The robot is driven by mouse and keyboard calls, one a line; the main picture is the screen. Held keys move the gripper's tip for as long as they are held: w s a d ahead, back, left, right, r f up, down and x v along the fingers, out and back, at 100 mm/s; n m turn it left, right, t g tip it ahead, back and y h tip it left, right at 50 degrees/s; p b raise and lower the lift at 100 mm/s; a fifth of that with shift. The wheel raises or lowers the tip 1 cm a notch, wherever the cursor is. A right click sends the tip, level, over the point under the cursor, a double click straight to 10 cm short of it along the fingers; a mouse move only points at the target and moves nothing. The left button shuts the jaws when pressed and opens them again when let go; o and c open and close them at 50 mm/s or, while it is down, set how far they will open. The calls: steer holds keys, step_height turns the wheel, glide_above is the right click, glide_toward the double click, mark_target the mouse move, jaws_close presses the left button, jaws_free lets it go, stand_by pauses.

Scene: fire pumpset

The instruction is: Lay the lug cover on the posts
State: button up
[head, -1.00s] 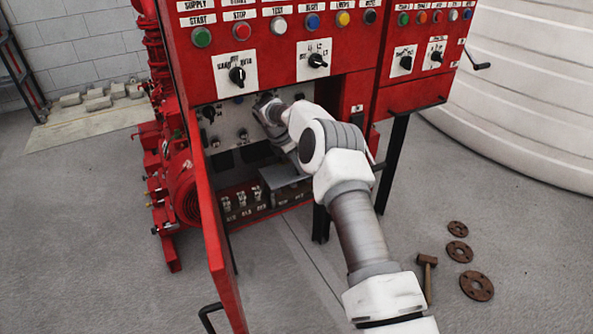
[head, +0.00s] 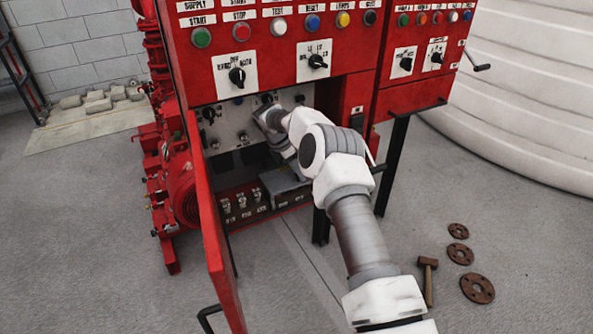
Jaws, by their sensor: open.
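The lug cover appears to be the grey box-like piece (head: 285,187) low in the open cabinet. It sits over the right part of the dark terminal strip (head: 262,211). Pale terminal posts (head: 242,202) stand uncovered to its left, with small white labels below them. My gripper (head: 288,167) points down just above the grey piece, mostly hidden by my forearm and wrist. The jaws are open. Whether the fingers touch the cover and how it sits on the posts below cannot be made out.
The red cabinet door (head: 212,225) stands open at the left of the opening. The panel of buttons and switches (head: 275,50) overhangs it. A black leg (head: 392,165) stands at the right. A hammer (head: 428,275) and rusty flanges (head: 477,287) lie on the floor.

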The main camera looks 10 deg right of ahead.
steer(key=s+a+p, duration=0.2)
steer(key=s+a, duration=0.2)
steer(key=a, duration=0.7)
steer(key=shift+a+r, duration=0.35)
steer(key=shift+r, duration=0.1)
